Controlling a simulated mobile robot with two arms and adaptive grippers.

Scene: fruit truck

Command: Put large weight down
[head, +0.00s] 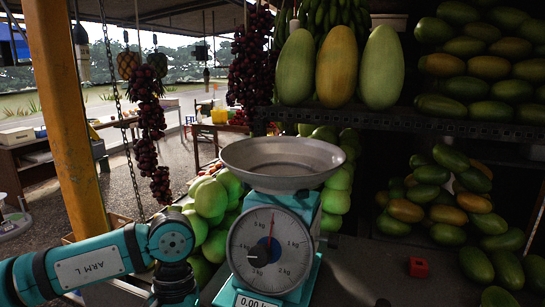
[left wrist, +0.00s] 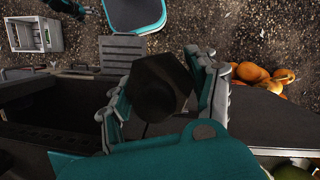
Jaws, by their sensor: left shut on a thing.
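A dark, many-sided large weight (left wrist: 160,88) shows in the left wrist view. My left gripper (left wrist: 162,95) is shut on it, with a finger on each side. In the head view my left arm comes in from the lower left, and its gripper and the weight are below the frame edge. A teal scale (head: 270,245) with a round dial and a wide metal pan (head: 282,163) stands at the centre. The pan looks empty. My right gripper is in neither view.
Green fruit (head: 212,200) is piled beside the scale. A small red block (head: 418,267) lies on the dark counter to the right, where there is some free room. More fruit (head: 440,195) lies farther right. Orange fruit (left wrist: 262,75) shows at the right of the wrist view.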

